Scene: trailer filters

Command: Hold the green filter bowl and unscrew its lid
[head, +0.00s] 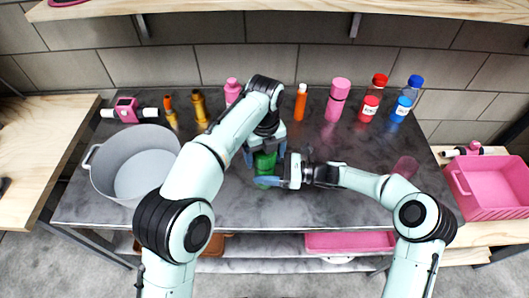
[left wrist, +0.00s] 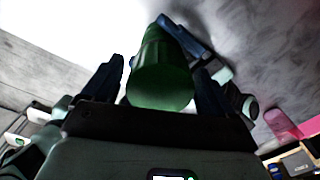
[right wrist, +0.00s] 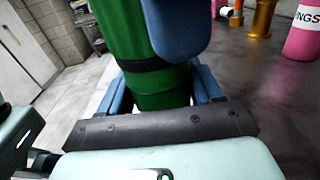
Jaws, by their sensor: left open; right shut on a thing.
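The green filter bowl (head: 262,180) is upright near the middle of the dark tabletop, partly hidden by my grippers. My right gripper (head: 272,182) comes in from the right and is shut on its lower part; the bowl (right wrist: 160,88) sits between its fingers in the right wrist view. The green lid (head: 265,162) is on top, with a dark ring below it in the right wrist view. My left gripper (head: 265,155) is above, open, its fingers on either side of the lid (left wrist: 160,85); gaps show beside the lid in the left wrist view.
A grey tub (head: 138,165) stands on the left. Pink bottles (head: 338,98), an orange bottle (head: 300,102) and red and blue bottles (head: 402,100) line the back. A clear pink cup (head: 405,167) is at the right. A pink crate (head: 490,188) sits on the right side table.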

